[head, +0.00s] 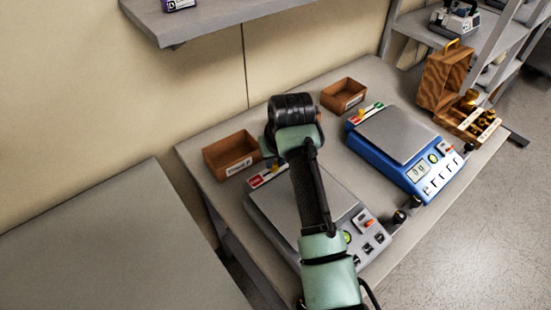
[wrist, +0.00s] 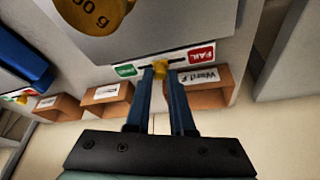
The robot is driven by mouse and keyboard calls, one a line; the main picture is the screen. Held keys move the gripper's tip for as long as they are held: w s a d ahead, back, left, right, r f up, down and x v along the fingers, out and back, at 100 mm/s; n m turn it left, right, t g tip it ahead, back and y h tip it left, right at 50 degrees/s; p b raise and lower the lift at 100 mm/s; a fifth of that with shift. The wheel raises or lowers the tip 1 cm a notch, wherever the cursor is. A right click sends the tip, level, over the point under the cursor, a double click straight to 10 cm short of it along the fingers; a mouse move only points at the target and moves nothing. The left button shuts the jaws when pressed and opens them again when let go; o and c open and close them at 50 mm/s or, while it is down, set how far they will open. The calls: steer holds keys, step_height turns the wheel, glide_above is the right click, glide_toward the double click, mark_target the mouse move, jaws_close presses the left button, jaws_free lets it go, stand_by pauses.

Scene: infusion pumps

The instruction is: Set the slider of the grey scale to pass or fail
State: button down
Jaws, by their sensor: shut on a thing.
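The grey scale (head: 268,206) stands on the table with my arm across it in the head view. Its pass/fail strip (head: 268,176) is at the back edge. In the wrist view the yellow slider knob (wrist: 160,66) is near the middle of its slot, between the green label (wrist: 125,71) and the red FAIL label (wrist: 201,53). My gripper (wrist: 160,75) is shut on the knob, one blue finger on each side. My arm hides the fingers in the head view. A brass weight (wrist: 92,12) sits on the grey scale's pan.
A blue scale (head: 405,172) reading 0 g stands to the right. A wooden case (head: 447,75) with brass weights (head: 470,103) is at the right end. A shelf (head: 230,18) hangs above.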

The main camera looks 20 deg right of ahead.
stand_by(0.3)
steer(key=a+p, duration=0.1)
steer(key=s+a+p, duration=0.1)
steer(key=shift+a+r, duration=0.2)
steer(key=shift+a, duration=0.15)
steer(key=shift+s+a+p, duration=0.15)
steer(key=shift+a+p, duration=0.15)
steer(key=shift+p, duration=0.1)
steer(key=shift+a+f, duration=0.15)
steer(key=shift+f, duration=0.1)
steer(key=c, duration=0.8)
jaws_free()
steer(key=shift+s, duration=0.1)
steer(key=shift+o, duration=0.2)
steer(key=shift+r, duration=0.1)
